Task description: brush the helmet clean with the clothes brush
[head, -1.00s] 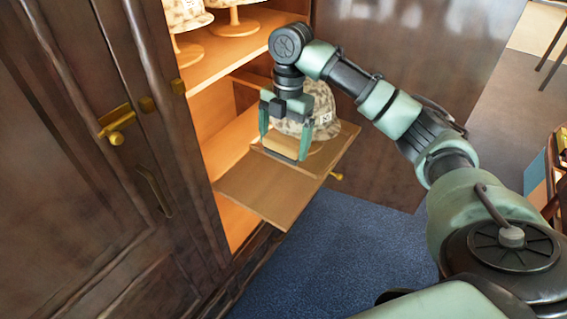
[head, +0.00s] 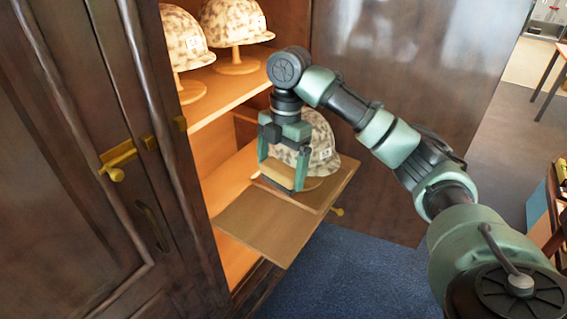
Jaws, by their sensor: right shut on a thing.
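The helmet (head: 321,145), mottled beige and brown, stands on a round wooden base on the pulled-out wooden board (head: 262,222). My right gripper (head: 281,181) is shut on the clothes brush (head: 277,176), a tan wooden block with a dark lower edge. The gripper points down over the board and hides the left part of the helmet. The brush is at the helmet's near left side; whether it touches the helmet cannot be told. My left gripper is out of view.
Two similar helmets (head: 233,22) stand on wooden stands on the shelf (head: 226,88) above. A dark cabinet door with a brass latch (head: 118,160) is at the left, another open door (head: 400,60) behind my arm. Blue carpet (head: 335,275) lies below.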

